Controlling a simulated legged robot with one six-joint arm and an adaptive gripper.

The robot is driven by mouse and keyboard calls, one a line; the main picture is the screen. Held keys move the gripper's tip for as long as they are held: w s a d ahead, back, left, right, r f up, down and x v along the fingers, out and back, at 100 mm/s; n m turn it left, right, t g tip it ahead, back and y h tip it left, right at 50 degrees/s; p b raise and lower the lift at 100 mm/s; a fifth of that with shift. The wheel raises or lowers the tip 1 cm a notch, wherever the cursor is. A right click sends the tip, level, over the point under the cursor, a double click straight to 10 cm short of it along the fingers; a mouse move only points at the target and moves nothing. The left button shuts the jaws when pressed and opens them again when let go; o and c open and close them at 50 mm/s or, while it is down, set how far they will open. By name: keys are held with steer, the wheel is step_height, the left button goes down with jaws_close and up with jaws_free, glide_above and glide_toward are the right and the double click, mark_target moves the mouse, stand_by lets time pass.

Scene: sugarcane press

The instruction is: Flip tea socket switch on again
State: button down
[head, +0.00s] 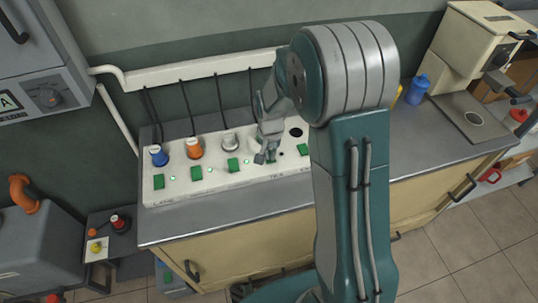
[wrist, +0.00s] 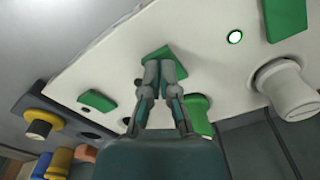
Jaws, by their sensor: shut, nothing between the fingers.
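A white socket panel (head: 220,180) lies on the counter, with a row of green switches and plugs. My gripper (head: 266,155) is over the panel by the TEA lettering and largely covers the tea switch. In the wrist view my gripper (wrist: 163,66) is shut and empty, its fingertips at the green tea switch (wrist: 158,52). Whether they touch it I cannot tell. A small dot left of this switch is dark, while the light (wrist: 235,37) by the neighbouring switch glows green. A green plug (wrist: 201,116) shows behind the fingers.
Blue (head: 159,156), orange (head: 194,148) and pale (head: 230,143) plugs stand in the sockets to the left, with cords rising behind. A blue bottle (head: 417,89) and a cream machine (head: 465,50) stand farther right.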

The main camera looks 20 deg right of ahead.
steer(key=shift+f, duration=0.3)
steer(key=shift+r, duration=3.5)
steer(key=shift+r, duration=0.2)
steer(key=s+r+n+t, duration=0.2)
steer(key=s+r+n, duration=0.1)
steer(key=s+r, duration=0.5)
steer(key=s+r+n+t, duration=0.3)
steer(key=s+r, duration=0.5)
steer(key=s, duration=0.6)
steer(key=shift+r+t, duration=0.3)
steer(key=shift+r, duration=0.1)
steer(key=shift+s, duration=0.1)
